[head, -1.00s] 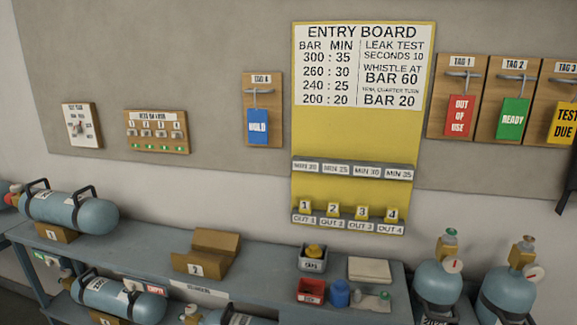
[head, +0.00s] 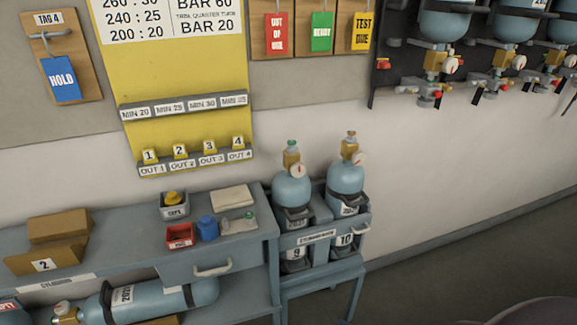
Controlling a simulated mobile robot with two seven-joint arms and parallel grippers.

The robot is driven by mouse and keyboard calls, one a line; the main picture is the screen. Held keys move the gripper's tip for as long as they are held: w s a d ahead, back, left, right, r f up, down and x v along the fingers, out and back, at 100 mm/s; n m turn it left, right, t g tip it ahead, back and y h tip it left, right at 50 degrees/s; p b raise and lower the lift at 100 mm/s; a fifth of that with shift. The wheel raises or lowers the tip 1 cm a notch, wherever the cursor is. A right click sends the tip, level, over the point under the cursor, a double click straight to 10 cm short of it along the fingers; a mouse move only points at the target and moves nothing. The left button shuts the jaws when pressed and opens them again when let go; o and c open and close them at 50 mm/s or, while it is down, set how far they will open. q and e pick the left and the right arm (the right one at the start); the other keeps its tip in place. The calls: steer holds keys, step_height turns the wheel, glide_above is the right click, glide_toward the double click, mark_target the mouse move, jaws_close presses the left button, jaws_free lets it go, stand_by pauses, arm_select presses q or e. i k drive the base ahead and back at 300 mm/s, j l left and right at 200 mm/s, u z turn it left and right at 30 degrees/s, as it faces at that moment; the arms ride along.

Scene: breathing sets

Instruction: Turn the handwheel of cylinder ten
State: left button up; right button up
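Cylinder ten (head: 345,180) is light blue and stands upright in the right slot of a grey rack, above a label reading 10. Its brass valve (head: 350,148) carries a small brownish handwheel (head: 351,134) on top and a round gauge (head: 360,160) at the side. Cylinder nine (head: 292,188) stands to its left, with a green-topped valve (head: 291,148). Neither of my grippers shows in the head view.
The grey rack (head: 320,238) adjoins a bench (head: 225,248) with a drawer, red box (head: 180,236), blue cup (head: 208,227) and caps bin (head: 174,205). Several breathing sets hang on a dark panel (head: 400,75) at upper right. Floor (head: 450,260) right of the rack looks clear.

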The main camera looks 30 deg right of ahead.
mark_target(358, 157)
steer(key=z, duration=1.4)
